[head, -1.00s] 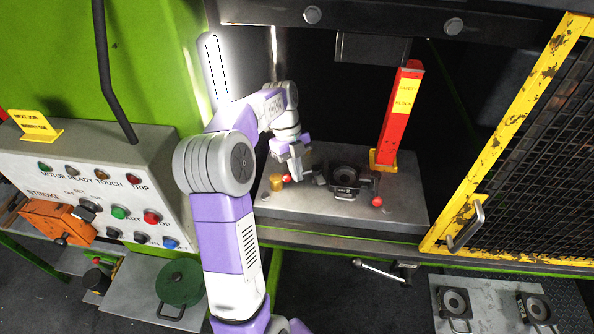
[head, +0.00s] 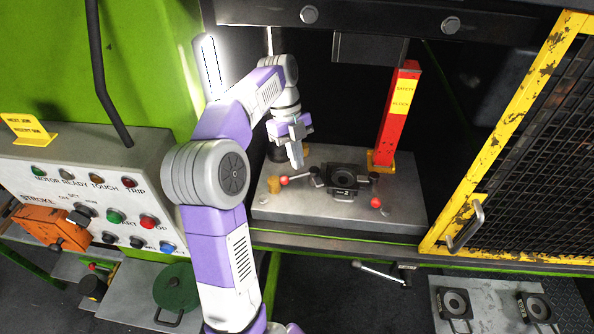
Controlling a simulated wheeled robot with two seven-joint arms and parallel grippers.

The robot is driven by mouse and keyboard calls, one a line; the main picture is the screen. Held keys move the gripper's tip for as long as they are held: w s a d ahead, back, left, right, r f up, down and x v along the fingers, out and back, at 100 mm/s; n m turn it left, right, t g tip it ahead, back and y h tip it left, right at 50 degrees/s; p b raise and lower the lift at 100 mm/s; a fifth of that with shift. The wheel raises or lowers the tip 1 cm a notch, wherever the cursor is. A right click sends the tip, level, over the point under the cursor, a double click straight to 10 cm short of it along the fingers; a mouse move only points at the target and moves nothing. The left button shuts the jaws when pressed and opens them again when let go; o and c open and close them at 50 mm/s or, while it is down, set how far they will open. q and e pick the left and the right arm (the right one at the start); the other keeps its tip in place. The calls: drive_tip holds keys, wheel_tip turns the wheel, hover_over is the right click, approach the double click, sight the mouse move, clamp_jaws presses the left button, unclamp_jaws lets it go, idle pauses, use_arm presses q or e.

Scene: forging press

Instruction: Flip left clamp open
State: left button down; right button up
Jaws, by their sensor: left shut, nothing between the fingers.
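The left clamp (head: 315,174) stands at the left side of a dark die (head: 343,179) on the press bed. My left gripper (head: 297,163) is shut and empty, pointing down just above and behind the lever. It looks apart from the lever, though the exact gap is hard to tell. The right clamp (head: 373,179) is at the die's right side, with its red ball (head: 376,202) toward the front. My right gripper is out of view.
A red safety block (head: 398,115) stands upright behind the die to the right. The control panel (head: 90,185) is at the left and a yellow-framed mesh guard (head: 535,130) at the right.

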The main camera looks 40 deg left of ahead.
use_arm(q)
drive_tip(key=shift+v, duration=1.5)
drive_tip(key=shift+d, duration=0.1)
